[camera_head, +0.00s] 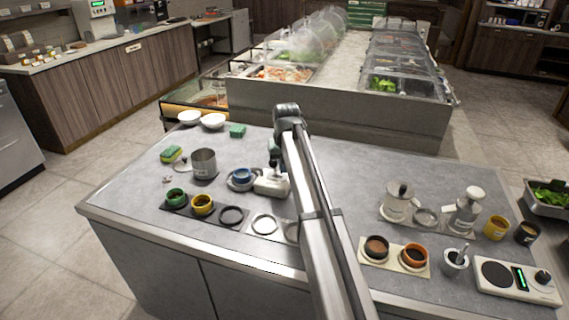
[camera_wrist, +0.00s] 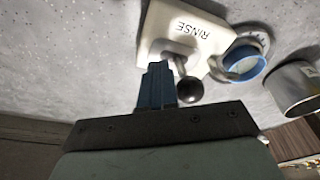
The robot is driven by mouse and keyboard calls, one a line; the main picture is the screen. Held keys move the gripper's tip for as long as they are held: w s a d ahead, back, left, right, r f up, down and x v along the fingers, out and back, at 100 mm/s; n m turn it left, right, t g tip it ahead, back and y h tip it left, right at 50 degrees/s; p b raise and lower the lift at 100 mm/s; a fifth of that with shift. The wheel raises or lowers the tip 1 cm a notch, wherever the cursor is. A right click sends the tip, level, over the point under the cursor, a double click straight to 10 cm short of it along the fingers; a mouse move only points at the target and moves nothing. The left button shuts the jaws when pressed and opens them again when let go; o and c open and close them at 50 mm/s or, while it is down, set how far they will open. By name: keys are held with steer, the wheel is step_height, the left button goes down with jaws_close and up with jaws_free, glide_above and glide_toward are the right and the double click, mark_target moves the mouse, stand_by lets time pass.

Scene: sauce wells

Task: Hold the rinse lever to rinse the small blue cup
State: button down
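The white rinse station (camera_head: 272,184) stands at mid-table; its block with the word RINSE (camera_wrist: 213,41) fills the top of the wrist view. Its lever ends in a black ball knob (camera_wrist: 189,90). The small blue cup (camera_head: 242,175) sits on the round rinse basin (camera_head: 231,185) just left of the block; in the wrist view the cup (camera_wrist: 246,66) shows right of the block. My gripper (camera_wrist: 157,70) has its blue fingers together with nothing seen between them. They are beside the lever and knob; I cannot tell whether they touch. In the head view my gripper (camera_head: 274,161) is just above the block.
A metal pot (camera_head: 203,163) stands left of the cup, with a green and yellow sponge (camera_head: 171,154) beyond. Green (camera_head: 176,196) and yellow (camera_head: 202,205) cups sit in a dark holder in front. White bowls (camera_head: 213,121) are at the back left. Jars and a scale (camera_head: 516,281) are to the right.

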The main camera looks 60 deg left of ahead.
steer(key=shift+w+d, duration=1.65)
steer(key=shift+d, duration=0.05)
step_height(320, 180, up, 8)
steer(key=shift+w, duration=0.1)
